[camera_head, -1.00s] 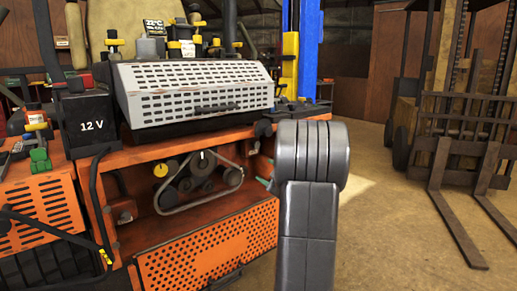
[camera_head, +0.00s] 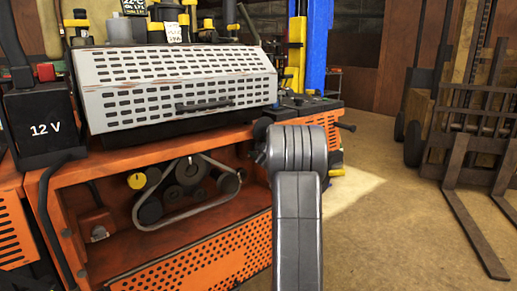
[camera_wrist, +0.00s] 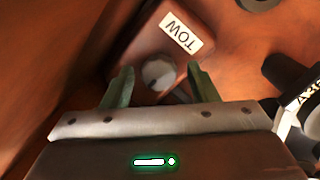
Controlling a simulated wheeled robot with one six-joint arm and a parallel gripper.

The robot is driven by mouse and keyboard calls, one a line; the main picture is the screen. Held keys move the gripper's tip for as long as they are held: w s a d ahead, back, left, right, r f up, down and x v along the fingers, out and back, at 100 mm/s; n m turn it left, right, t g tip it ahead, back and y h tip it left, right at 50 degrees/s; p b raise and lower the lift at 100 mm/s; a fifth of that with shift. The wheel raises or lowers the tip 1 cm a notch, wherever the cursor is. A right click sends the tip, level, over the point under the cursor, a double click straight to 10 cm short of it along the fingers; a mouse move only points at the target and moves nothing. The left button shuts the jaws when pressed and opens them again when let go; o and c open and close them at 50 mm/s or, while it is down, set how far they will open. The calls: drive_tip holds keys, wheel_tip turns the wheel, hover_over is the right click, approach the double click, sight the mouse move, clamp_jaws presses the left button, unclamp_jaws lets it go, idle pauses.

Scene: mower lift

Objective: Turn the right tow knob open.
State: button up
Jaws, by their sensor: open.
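In the wrist view a round grey knob (camera_wrist: 159,74) sits on a reddish-brown block with a white TOW label (camera_wrist: 181,33). My gripper (camera_wrist: 160,69) is open, with one green finger on each side of the knob. I cannot tell whether either finger touches it. In the head view the gripper and this knob are hidden behind my grey arm, at the right end of the orange machine (camera_head: 160,261).
An engine bay with a belt and pulleys (camera_head: 186,182) opens left of my arm. A vented grey cover (camera_head: 178,82) lies above it. A black 12 V box (camera_head: 45,128) stands at far left. A forklift (camera_head: 470,130) stands at right, with open floor before it.

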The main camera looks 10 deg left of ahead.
drive_tip(key=c, duration=1)
drive_tip(key=shift+o, duration=0.2)
drive_tip(key=shift+f+b, duration=0.15)
drive_tip(key=shift+b, duration=0.3)
drive_tip(key=shift+w+d+f+n+g+y+b, duration=0.1)
drive_tip(key=shift+n+y+b, duration=0.25)
drive_tip(key=shift+n+b, duration=2.3)
drive_tip(key=shift+s+a+n+g+y+b, duration=0.1)
drive_tip(key=shift+n+y+b, duration=0.2)
drive_tip(key=shift+n+b, duration=2.35)
drive_tip(key=shift+w+d+f+n+g+y+b, duration=0.1)
drive_tip(key=shift+n+y+b, duration=0.25)
drive_tip(key=shift+n+b, duration=2.3)
drive_tip(key=shift+r+n+p, duration=0.1)
drive_tip(key=shift+n+p, duration=0.55)
drive_tip(key=shift+n, duration=0.3)
